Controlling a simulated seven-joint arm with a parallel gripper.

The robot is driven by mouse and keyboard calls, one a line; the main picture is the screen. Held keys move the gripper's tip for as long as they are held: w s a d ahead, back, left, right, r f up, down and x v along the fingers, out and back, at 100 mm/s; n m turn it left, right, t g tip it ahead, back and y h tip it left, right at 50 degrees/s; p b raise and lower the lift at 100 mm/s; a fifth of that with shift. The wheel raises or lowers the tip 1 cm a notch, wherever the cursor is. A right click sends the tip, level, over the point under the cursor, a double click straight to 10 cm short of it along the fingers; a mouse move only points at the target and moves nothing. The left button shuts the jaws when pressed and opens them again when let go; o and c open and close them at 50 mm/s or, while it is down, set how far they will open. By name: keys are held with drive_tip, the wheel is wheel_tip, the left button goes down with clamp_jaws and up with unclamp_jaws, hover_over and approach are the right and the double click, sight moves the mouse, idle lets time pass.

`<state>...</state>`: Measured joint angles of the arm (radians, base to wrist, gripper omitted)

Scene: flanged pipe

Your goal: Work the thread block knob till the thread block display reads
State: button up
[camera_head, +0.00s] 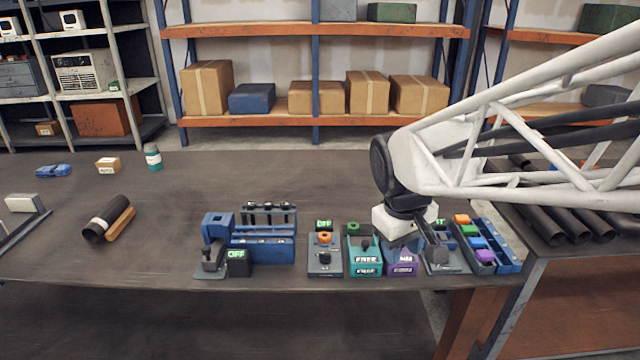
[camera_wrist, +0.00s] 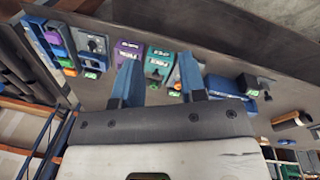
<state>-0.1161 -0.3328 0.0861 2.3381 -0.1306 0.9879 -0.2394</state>
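Several small blocks with knobs or displays stand along the bench front. The purple block (camera_head: 401,262) has a white reading like "M" plus digits, too small to be sure; it may be the thread block. It also shows in the wrist view (camera_wrist: 129,52). Its knob is hidden behind my gripper in the head view. The teal block (camera_head: 364,258) beside it has a green knob and a white reading like "FREE". My gripper (camera_wrist: 158,60) has two blue fingers spread apart with nothing held between them. In the head view my gripper (camera_head: 436,252) hangs over the blocks right of the purple one.
A grey block with an orange knob (camera_head: 324,255) and green display stands left of the teal one. A grey block (camera_head: 452,263) stands right of the purple one, then a blue tray (camera_head: 507,262) beside coloured blocks. A blue fixture (camera_head: 265,250) stands left.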

drive_tip(key=w+a+f+n+g+h, duration=0.1)
drive_tip(key=w+a+f+n, duration=0.25)
drive_tip(key=w, duration=0.35)
drive_tip(key=w+a+f+n, duration=0.2)
drive_tip(key=w+a, duration=0.2)
drive_tip(key=w, duration=0.3)
drive_tip(key=n+g+h, duration=0.1)
drive_tip(key=n+h, duration=0.1)
drive_tip(key=n, duration=0.3)
approach(325, 253)
drive_tip(key=shift+s+d+f, duration=0.1)
drive_tip(key=shift+d+f, duration=0.15)
drive_tip(key=shift+f, duration=0.4)
drive_tip(key=shift+x, duration=3.95)
drive_tip(key=shift+r, duration=0.1)
drive_tip(key=shift+c, duration=0.4)
clamp_jaws()
